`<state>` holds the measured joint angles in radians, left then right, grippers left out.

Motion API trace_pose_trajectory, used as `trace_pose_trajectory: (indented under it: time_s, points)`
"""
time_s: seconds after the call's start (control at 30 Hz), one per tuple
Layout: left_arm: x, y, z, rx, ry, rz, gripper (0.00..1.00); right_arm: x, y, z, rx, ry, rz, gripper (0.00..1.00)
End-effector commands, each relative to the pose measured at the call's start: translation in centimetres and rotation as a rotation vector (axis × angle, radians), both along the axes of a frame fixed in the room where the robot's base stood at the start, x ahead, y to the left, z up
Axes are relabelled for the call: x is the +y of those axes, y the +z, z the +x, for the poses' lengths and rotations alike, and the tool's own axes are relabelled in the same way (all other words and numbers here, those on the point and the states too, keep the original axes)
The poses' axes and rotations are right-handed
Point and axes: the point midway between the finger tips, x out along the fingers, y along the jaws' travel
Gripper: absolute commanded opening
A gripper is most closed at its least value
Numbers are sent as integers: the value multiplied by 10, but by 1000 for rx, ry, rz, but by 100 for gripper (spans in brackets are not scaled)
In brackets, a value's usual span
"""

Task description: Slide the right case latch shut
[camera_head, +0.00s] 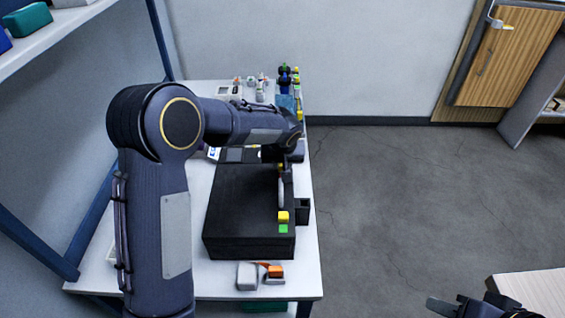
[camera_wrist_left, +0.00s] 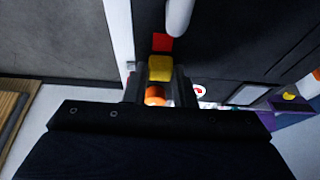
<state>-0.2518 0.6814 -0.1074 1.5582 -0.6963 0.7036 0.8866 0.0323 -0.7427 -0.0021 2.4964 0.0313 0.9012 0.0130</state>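A black case (camera_head: 235,210) lies closed on the white table. Its near yellow latch slider (camera_head: 283,216) has a green patch beside it. My left gripper (camera_head: 281,166) is over the case's far right part. In the left wrist view its two fingers (camera_wrist_left: 160,78) stand on either side of the other yellow latch slider (camera_wrist_left: 160,68) and appear closed against it. A red patch (camera_wrist_left: 161,42) shows beside that slider. The pale case handle (camera_wrist_left: 179,14) lies just past the red patch. My right gripper (camera_head: 450,302) is open and empty at the lower right, partly cut off.
Small grey and orange parts (camera_head: 261,275) lie at the table's near edge. Several small bottles and parts (camera_head: 285,80) stand at the far end. An orange round thing (camera_wrist_left: 154,95) shows between my left fingers. Open floor (camera_head: 390,200) lies right of the table.

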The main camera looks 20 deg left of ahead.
Motion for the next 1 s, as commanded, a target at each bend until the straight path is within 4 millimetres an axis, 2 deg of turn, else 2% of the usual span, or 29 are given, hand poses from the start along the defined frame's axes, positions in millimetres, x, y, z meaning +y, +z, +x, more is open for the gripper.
trace_pose_trajectory:
  time_s: [0.03, 0.13, 0.17, 0.37, 0.57, 0.83, 0.87, 1.0]
  points:
    - [0, 0, 0, 0, 0, 0, 14, 0, 0, 0, 0, 0, 0, 36]
    - [0, 0, 0, 0, 0, 0, 1, 0, 0, 0, 0, 0, 0, 36]
    - [0, 0, 0, 0, 0, 0, 0, 0, 0, 0, 0, 0, 0, 36]
    - [-1, -1, -1, 0, -1, 0, 0, 0, -2, 0, 0, 0, 0, 36]
    - [-7, -3, -22, -2, -4, 0, 0, 0, -22, 0, 0, 0, 0, 36]
    - [-8, -1, -27, 5, -1, 0, 0, 0, -19, 0, 0, 0, 0, 36]
    - [-8, -1, -27, 5, -1, 0, 26, 0, -19, 0, 0, 0, 0, 36]
    - [-8, 0, -26, 4, -1, -1, 44, 0, -19, 0, 0, 0, 0, 36]
